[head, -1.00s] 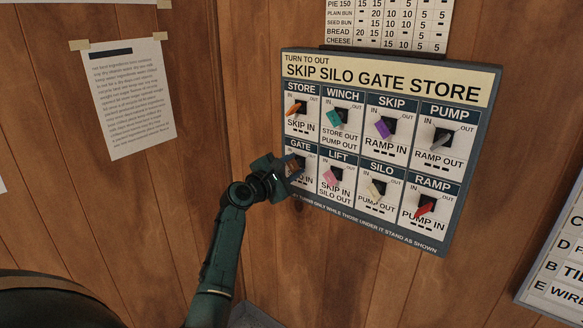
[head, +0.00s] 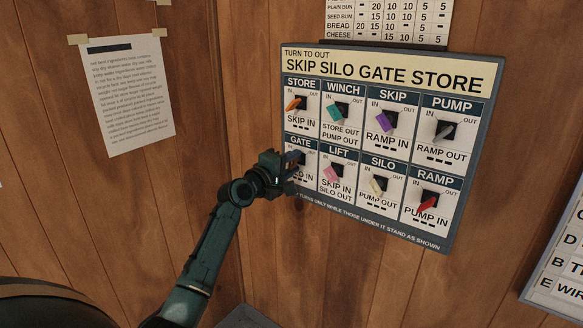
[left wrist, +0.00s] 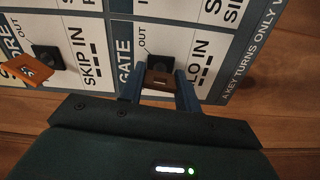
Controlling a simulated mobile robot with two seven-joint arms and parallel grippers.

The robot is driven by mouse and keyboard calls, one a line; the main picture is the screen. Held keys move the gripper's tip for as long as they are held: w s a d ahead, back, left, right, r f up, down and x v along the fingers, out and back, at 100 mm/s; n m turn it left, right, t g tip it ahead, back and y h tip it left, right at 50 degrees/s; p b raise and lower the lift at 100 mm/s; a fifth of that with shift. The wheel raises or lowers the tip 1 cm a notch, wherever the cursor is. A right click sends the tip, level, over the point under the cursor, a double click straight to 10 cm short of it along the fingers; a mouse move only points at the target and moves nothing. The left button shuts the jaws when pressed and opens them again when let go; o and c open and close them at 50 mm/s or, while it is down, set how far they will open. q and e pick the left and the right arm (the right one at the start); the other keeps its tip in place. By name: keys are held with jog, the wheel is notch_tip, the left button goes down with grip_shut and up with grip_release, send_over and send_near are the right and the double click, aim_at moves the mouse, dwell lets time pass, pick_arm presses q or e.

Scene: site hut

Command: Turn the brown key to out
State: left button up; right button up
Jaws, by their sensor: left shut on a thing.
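The brown key (left wrist: 158,80) sits in the black keyhole of the GATE cell, lower left on the key board (head: 395,75). My left gripper (head: 293,166) is at that cell and covers much of it in the head view. In the left wrist view my left gripper's two blue fingers (left wrist: 158,92) stand either side of the brown key and are shut on it. "OUT" shows beside the GATE keyhole; "IN" there is hidden, and I cannot tell exactly where the key points. My right gripper is not in view.
The orange STORE key (head: 296,104) sticks out just above the GATE cell, and the pink LIFT key (head: 332,174) is close on its right. Several other coloured keys fill the board. A paper notice (head: 128,100) hangs on the wooden wall at left.

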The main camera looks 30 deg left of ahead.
pick_arm(q)
jog(key=m+b, duration=0.1)
jog(key=m, duration=0.5)
jog(key=shift+m+b, duration=0.3)
dwell(0.4)
jog(key=o, duration=1)
jog(key=s, duration=0.8)
jog(key=s+a, duration=0.1)
jog(key=s, duration=0.4)
jog(key=shift+s, duration=0.1)
